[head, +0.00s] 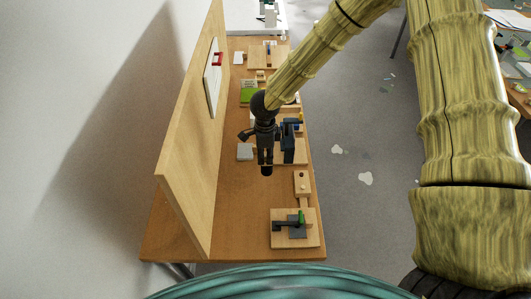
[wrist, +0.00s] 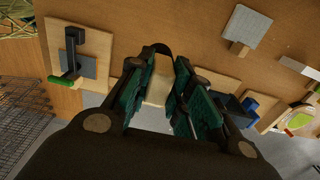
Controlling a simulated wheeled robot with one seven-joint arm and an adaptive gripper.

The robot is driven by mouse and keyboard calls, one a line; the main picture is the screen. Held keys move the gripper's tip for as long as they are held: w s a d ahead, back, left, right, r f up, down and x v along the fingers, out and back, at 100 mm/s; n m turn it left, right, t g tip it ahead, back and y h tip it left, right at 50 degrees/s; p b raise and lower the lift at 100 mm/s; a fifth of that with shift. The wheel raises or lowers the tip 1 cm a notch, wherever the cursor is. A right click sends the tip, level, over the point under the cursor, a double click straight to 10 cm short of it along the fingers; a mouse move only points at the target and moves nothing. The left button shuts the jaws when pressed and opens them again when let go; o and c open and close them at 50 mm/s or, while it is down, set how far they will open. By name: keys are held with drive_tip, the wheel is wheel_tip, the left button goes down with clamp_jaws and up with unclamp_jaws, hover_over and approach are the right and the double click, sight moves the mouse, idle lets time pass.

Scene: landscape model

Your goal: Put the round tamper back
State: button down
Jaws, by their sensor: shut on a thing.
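My gripper (head: 265,150) is above the long wooden bench, its fingers pointing down. In the wrist view, the fingers (wrist: 160,80) are shut on a pale wooden piece (wrist: 158,84) with a dark round end (wrist: 157,48), which looks like the round tamper. In the head view, its dark end (head: 266,170) shows just below the fingers. Whether it touches the bench cannot be told. A small wooden block with a dark round spot (head: 302,178) stands on the bench to the right of and nearer than my gripper.
A wooden board with a black lever, grey plate and green grip (head: 295,228) lies at the bench's near end. A grey square piece (head: 244,152) lies left of my gripper, near the upright wooden panel (head: 190,150). Dark blue items (head: 289,135) stand close on the right.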

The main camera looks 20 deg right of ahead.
sight(265, 163)
drive_tip(key=shift+w+f, duration=0.2)
drive_tip(key=shift+f, duration=0.25)
drive_tip(key=shift+s+f+b, duration=0.3)
drive_tip(key=shift+f, duration=0.15)
drive_tip(key=shift+w+f, duration=0.2)
drive_tip(key=shift+f, duration=0.55)
drive_tip(key=shift+s+f+b, duration=0.1)
drive_tip(key=shift+f+b, duration=0.4)
drive_tip(key=shift+f, duration=0.1)
drive_tip(key=shift+f+b, duration=0.95)
drive_tip(key=shift+f, duration=1.55)
drive_tip(key=shift+f, duration=0.3)
drive_tip(key=c, duration=1.2)
unclamp_jaws()
drive_tip(key=shift+r, duration=0.1)
